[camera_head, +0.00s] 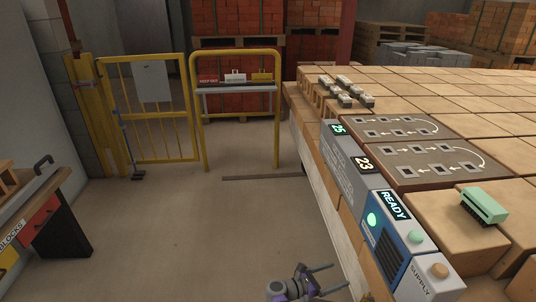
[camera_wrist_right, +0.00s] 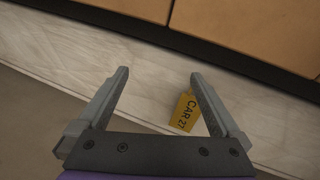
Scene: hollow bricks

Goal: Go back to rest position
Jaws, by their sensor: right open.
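My right gripper (camera_head: 339,276) shows at the bottom of the head view, low beside the left side of the brick-loaded car. Its two fingers are spread and nothing is between them. In the right wrist view the open fingers (camera_wrist_right: 159,75) point toward the car's pale side wall (camera_wrist_right: 60,55). A yellow tag marked "CAR 27" (camera_wrist_right: 184,110) shows beside the right finger, partly hidden by it; I cannot tell whether they touch. My left gripper is not in view.
Tan blocks (camera_head: 450,85) fill the right side, with a grey-blue panel marked READY (camera_head: 395,206) and a green brush-like thing (camera_head: 484,205) there. A workbench (camera_head: 40,205) stands at left. Yellow gate (camera_head: 160,115) and rail (camera_head: 237,52) stand behind. The middle floor is clear.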

